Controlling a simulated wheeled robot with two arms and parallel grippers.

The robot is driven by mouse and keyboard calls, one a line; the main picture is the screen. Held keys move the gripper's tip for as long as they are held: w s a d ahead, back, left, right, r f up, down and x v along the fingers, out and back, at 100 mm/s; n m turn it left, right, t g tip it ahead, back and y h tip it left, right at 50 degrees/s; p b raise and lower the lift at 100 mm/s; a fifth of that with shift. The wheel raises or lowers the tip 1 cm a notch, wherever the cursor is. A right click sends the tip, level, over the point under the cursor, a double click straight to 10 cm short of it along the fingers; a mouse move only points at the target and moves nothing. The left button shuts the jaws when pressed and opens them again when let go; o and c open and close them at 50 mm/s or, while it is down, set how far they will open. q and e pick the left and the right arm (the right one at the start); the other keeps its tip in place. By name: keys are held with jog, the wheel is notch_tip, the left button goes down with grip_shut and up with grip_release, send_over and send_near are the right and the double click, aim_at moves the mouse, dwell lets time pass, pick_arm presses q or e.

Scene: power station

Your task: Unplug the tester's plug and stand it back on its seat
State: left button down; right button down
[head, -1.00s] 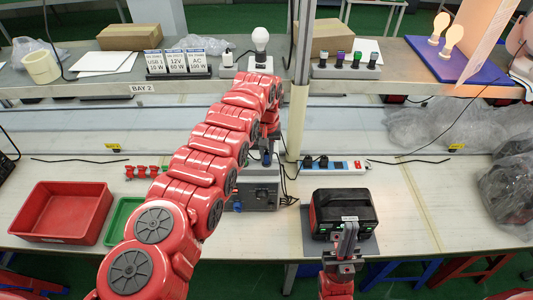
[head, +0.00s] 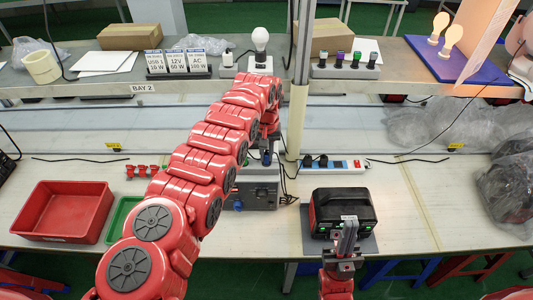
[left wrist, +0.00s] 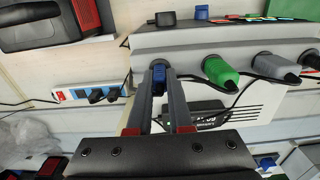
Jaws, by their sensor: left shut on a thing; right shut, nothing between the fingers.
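My left gripper (left wrist: 158,92) is shut on a blue plug (left wrist: 158,78) at a grey box (left wrist: 190,42), seen in the left wrist view. A dark round socket or ring sits just past the plug; I cannot tell whether the plug is still seated in it. A green plug (left wrist: 218,70) and a grey plug (left wrist: 272,66) stand in the same row. In the head view the grey tester box (head: 262,192) is partly hidden by my left arm. My right gripper (head: 346,240) is shut and empty, in front of the black and red power station (head: 343,205).
A power strip (head: 333,166) with black plugs lies right of the tester. A red tray (head: 64,210) and a green tray (head: 122,218) are at left. A lamp (head: 260,40) and a row of colored plugs (head: 345,66) stand on the shelf. Open table lies right of the power station.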

pick_arm(q)
jog(key=shift+f, duration=0.1)
jog(key=c, duration=0.8)
grip_release()
jog(key=shift+o, duration=0.2)
notch_tip(320, 180, up, 8)
jog(key=b, duration=0.4)
jog(key=shift+d+r+b, duration=0.1)
jog(key=shift+r+b, duration=0.15)
jog(key=shift+b, duration=0.1)
notch_tip(320, 180, up, 9)
jog(key=p, duration=0.7)
jog(key=shift+p, duration=0.4)
